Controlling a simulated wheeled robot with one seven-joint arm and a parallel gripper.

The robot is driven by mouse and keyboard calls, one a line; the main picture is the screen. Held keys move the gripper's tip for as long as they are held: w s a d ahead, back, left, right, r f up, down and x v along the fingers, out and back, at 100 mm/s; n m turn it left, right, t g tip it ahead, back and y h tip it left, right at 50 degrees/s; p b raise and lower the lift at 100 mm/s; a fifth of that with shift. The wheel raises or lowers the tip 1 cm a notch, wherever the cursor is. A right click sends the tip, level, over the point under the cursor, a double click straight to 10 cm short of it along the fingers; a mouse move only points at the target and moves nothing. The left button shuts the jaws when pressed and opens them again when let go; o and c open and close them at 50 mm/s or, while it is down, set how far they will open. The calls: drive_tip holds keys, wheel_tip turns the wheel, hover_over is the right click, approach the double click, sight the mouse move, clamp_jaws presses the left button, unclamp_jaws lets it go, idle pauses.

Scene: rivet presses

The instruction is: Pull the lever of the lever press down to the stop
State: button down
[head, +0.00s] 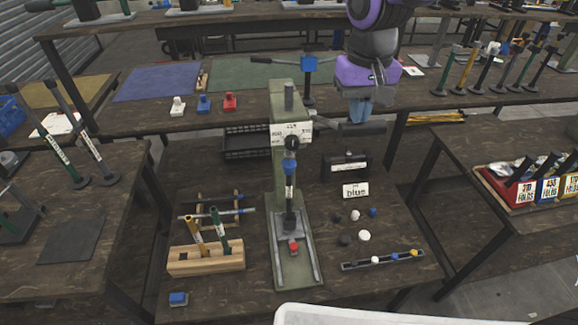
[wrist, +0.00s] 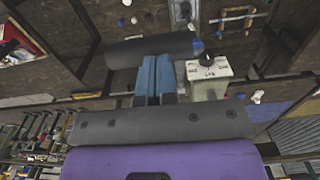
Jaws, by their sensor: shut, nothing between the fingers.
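The lever press (head: 279,172) stands in the middle of the table, a tall grey-green frame with a white label near its top. Its lever (head: 362,130) sticks out to the right at the top, about level, with a thick dark grip. My gripper (head: 365,116) is shut and empty, pointing down just above the grip. In the wrist view, my blue fingers (wrist: 156,64) end at the dark grip (wrist: 150,49), beside the press head (wrist: 207,70). I cannot tell whether they touch it. A small red part (head: 294,246) sits under the ram.
A wooden block (head: 206,259) with upright tools stands left of the press. A black case (head: 345,167), a "blue" sign (head: 356,191) and small loose caps lie to the right. Another bench (head: 165,121) runs behind, with a blue-headed post (head: 309,68) near my arm.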

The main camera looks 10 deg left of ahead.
sight(360, 129)
drive_tip(key=shift+f, duration=0.15)
drive_tip(key=shift+s+d+f, duration=0.1)
drive_tip(key=shift+s+f, duration=0.2)
drive_tip(key=shift+f, duration=0.35)
drive_tip(key=shift+s+d+f, duration=0.1)
drive_tip(key=shift+s+f, duration=0.2)
drive_tip(key=shift+f, duration=0.35)
drive_tip(key=shift+s+f, duration=0.1)
drive_tip(key=shift+f, duration=0.05)
drive_tip(key=f, duration=0.2)
drive_tip(key=shift+s+d+f, duration=0.15)
drive_tip(key=shift+s+f, duration=0.25)
idle(0.5)
drive_tip(key=shift+s+d+f, duration=0.1)
drive_tip(key=shift+s+f, duration=0.1)
drive_tip(key=shift+f, duration=0.6)
drive_tip(key=shift+s+f, duration=0.15)
drive_tip(key=shift+f, duration=0.6)
